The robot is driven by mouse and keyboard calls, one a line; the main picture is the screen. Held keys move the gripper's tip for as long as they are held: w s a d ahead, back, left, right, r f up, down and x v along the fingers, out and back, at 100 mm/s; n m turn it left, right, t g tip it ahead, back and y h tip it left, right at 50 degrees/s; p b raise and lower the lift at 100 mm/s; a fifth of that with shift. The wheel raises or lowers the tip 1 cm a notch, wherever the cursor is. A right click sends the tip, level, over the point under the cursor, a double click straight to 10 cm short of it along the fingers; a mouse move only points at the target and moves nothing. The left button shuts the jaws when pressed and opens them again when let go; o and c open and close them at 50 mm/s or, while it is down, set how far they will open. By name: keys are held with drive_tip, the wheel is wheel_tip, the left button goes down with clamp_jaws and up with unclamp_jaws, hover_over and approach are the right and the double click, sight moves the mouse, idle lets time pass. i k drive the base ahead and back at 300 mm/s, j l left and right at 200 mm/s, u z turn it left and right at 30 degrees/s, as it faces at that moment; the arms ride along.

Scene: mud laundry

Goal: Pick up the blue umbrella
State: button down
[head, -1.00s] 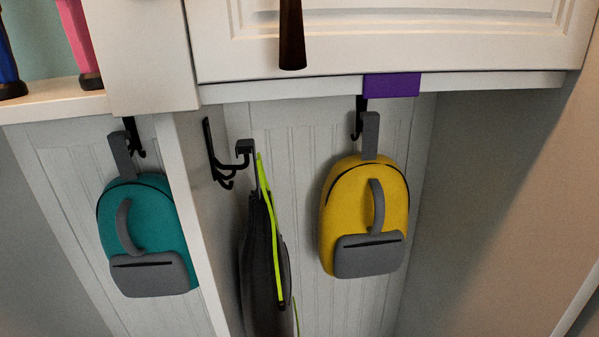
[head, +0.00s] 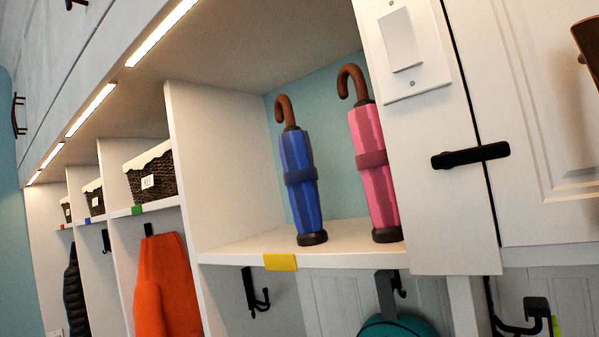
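The blue umbrella (head: 300,180) stands upright on a white cubby shelf (head: 235,254) in the head view. It is folded, with a brown hooked handle at the top, a darker blue band around its middle and a dark round base. A pink umbrella (head: 375,170) of the same shape stands to its right, a short gap apart. Its right edge is close to the white panel. My gripper is not visible in this view.
A white divider (head: 215,170) bounds the cubby on the left. A panel with a light switch (head: 403,45) and a black door handle (head: 470,155) bounds it on the right. A yellow label (head: 281,262) marks the shelf edge. Baskets (head: 152,178) and an orange jacket (head: 165,285) are further left.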

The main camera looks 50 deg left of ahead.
sight(301, 175)
drive_tip(key=u, duration=1.65)
